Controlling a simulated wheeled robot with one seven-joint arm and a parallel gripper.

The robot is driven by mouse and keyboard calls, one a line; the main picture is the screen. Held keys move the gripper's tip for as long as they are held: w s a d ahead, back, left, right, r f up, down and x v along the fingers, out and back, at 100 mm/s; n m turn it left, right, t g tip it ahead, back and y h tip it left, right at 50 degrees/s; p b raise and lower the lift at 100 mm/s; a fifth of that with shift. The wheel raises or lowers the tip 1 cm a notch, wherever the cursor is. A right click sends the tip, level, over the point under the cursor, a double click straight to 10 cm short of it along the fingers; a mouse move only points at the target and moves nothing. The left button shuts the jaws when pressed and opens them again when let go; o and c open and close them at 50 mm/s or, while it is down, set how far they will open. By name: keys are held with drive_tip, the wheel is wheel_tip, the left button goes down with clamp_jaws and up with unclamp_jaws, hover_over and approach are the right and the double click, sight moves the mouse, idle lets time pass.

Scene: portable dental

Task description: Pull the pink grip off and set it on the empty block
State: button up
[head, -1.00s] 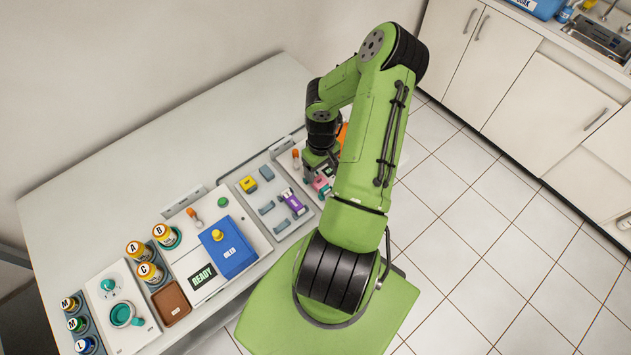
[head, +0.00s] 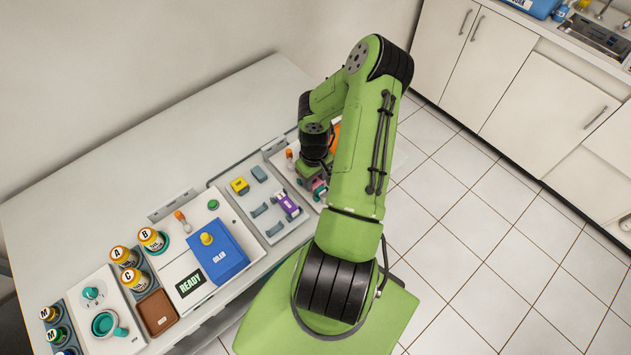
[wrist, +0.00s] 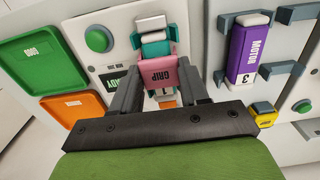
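The pink grip (wrist: 162,76), lettered GRIP, is in the middle of the wrist view, beside a teal and white part (wrist: 152,35). I cannot tell whether it is still seated on that part. My gripper (wrist: 159,84) has one finger against each side of the grip and looks shut on it. In the head view the pink grip (head: 318,186) shows just under my gripper (head: 316,176), partly hidden by my arm. The empty grey block (head: 259,173) stands behind and to the left, beside a yellow piece (head: 240,185). The empty block seems hidden behind my gripper in the wrist view.
A purple motor (head: 286,205) lies in grey cradles near the grip. A green tray (wrist: 42,62) and an orange tray (wrist: 75,106) are at the wrist view's left. A blue box (head: 217,256), jars and a brown tray (head: 156,313) stand farther left. The table's back is clear.

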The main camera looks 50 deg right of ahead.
sight(314, 181)
drive_tip(key=c, duration=0.4)
drive_tip(key=shift+c, duration=0.2)
drive_tip(key=shift+r+p, duration=0.95)
drive_tip(key=shift+r, duration=0.55)
drive_tip(key=shift+r+p, duration=1.3)
drive_tip(key=shift+r, duration=0.75)
